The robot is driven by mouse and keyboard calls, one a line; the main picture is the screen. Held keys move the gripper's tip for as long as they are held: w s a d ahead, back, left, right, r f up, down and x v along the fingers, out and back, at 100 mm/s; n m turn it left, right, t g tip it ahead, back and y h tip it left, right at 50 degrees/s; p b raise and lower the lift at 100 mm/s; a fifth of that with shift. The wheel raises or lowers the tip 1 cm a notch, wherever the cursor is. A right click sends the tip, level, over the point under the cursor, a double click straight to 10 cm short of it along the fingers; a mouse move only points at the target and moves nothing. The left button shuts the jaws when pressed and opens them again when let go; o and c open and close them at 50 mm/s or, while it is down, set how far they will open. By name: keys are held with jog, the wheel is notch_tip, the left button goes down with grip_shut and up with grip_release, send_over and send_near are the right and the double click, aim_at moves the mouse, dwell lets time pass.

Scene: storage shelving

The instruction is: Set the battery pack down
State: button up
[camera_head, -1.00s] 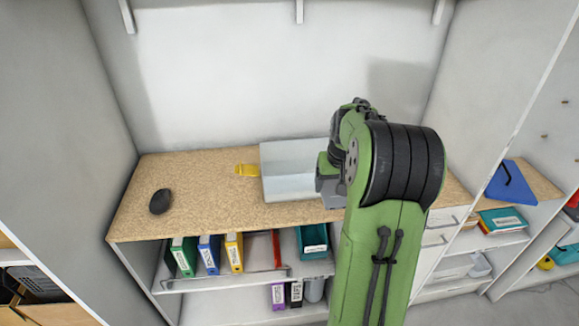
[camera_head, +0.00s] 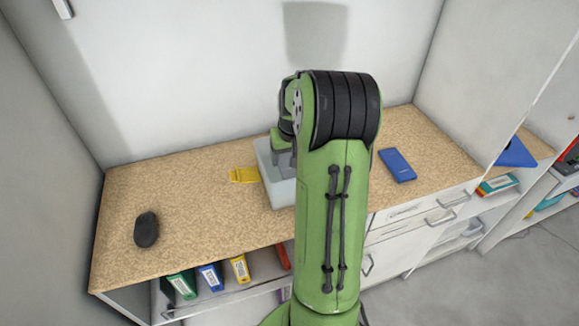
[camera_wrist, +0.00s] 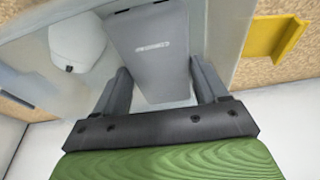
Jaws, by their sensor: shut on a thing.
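My gripper (camera_wrist: 160,72) is shut on a grey block with small white lettering, which looks like the battery pack (camera_wrist: 150,45). The pack sits between the two dark fingers in the wrist view. It is over or inside a pale, see-through bin (camera_wrist: 228,45); I cannot tell whether it touches the bottom. In the head view the bin (camera_head: 281,194) stands on the speckled worktop, and my green arm hides the pack and part of the bin. A white rounded object (camera_wrist: 77,42) lies near the pack in the wrist view.
A yellow object (camera_head: 244,175) lies just left of the bin; it also shows in the wrist view (camera_wrist: 275,38). A black mouse-like object (camera_head: 146,230) is at the left and a blue box (camera_head: 397,165) at the right. Binders (camera_head: 210,277) stand below.

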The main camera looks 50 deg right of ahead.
aim_at(288, 167)
jog(key=x, duration=0.4)
jog(key=shift+s+a+f, duration=0.25)
jog(key=shift+s+f, duration=0.05)
jog(key=shift+f, duration=0.1)
jog(key=shift+b, duration=0.3)
jog(key=shift+f, duration=0.15)
jog(key=o, duration=1.2)
jog(key=shift+o, duration=0.2)
